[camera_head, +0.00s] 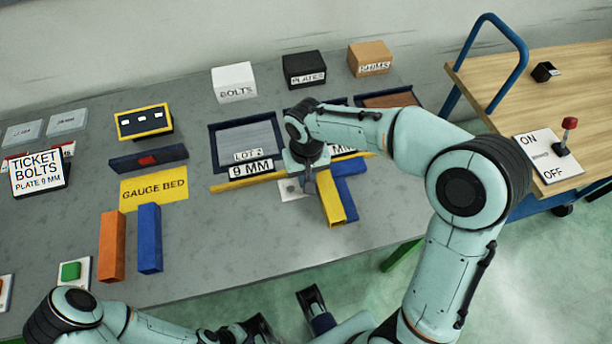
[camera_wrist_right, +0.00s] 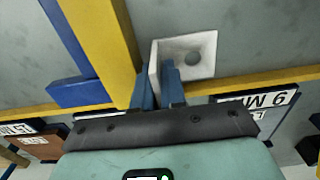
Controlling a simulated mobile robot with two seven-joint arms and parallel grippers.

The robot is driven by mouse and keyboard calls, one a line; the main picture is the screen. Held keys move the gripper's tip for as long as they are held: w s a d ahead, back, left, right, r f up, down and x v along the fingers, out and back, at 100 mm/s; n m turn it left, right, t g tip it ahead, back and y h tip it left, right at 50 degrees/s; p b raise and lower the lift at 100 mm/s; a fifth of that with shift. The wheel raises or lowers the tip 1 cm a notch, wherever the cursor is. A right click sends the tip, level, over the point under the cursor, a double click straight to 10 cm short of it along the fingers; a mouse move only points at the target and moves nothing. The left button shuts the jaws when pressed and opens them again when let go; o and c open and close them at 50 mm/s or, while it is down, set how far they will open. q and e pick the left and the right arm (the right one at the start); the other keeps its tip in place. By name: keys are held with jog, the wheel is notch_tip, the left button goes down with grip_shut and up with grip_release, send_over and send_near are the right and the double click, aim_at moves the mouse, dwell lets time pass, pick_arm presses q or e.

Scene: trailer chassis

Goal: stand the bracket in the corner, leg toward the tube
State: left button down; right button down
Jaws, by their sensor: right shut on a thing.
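The bracket (camera_wrist_right: 200,48) is a pale L-shaped piece. Its flat plate with a round hole faces the wrist camera, and its leg stands on the side toward the yellow tube (camera_head: 332,203). My right gripper (camera_wrist_right: 156,88) is shut on the leg, one blue finger on each side. The bracket is in the corner between the tube (camera_wrist_right: 105,40) and the long yellow strip (camera_head: 250,180); I cannot tell whether it touches either or the bench. In the head view, the gripper partly hides the bracket (camera_head: 288,189). My left gripper (camera_head: 287,318) is open and empty at the bottom edge.
A blue bar (camera_head: 349,188) lies beside the tube. Orange (camera_head: 111,246) and blue (camera_head: 149,238) blocks lie to the left, near the yellow gauge bed plate (camera_head: 153,190). A lot tray (camera_head: 216,150) stands behind the strip. The bench between blocks and bracket is clear.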

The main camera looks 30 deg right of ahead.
jog(key=shift+f, duration=0.15)
jog(key=c, duration=1.5)
grip_release()
notch_tip(320, 180, up, 12)
jog(key=shift+f+p, duration=0.2)
jog(key=shift+p, duration=0.9)
jog(key=shift+r, duration=0.4)
